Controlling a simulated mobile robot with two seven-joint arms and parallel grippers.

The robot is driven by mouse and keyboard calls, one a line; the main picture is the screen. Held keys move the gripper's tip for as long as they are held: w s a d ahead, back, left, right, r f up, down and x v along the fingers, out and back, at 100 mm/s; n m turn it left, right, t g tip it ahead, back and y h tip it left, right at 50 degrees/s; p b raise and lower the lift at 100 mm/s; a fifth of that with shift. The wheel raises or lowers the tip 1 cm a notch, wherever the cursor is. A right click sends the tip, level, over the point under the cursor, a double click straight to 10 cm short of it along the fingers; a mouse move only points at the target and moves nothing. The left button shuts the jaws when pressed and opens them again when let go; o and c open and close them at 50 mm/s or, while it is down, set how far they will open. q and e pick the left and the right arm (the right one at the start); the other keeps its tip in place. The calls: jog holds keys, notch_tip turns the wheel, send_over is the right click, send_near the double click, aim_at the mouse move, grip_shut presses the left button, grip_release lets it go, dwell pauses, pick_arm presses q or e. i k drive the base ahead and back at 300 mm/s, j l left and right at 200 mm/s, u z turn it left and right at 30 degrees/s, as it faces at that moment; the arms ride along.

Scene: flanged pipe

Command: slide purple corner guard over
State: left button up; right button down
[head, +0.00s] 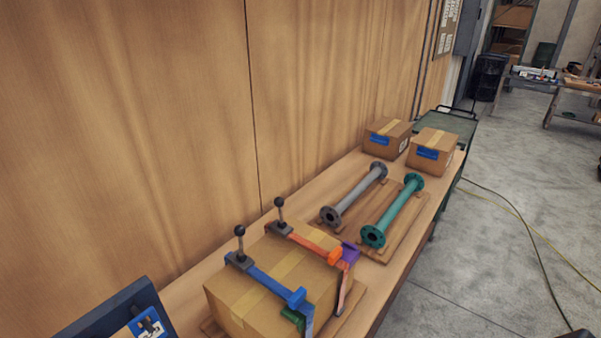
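The purple corner guard (350,252) sits at the top right edge of a large taped cardboard box (250,290), at the end of an orange strap (300,240). The orange strap crosses the box top and runs down its right side. A blue strap (270,282) crosses nearer to me, with a green corner guard (292,318) beside its end. Each strap has a dark lever with a black knob at its left end. How closely the purple guard seats on the edge is too small to tell. Neither of my grippers is in view.
Behind the box, a grey flanged pipe (353,197) and a green flanged pipe (398,212) lie on wooden boards. Two smaller cartons (388,138) (433,150) stand farther back. A dark blue panel (110,315) is at the lower left. A wooden wall borders the bench; open floor lies right.

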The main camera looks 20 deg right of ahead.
aim_at(351, 254)
jog(key=z, duration=0.95)
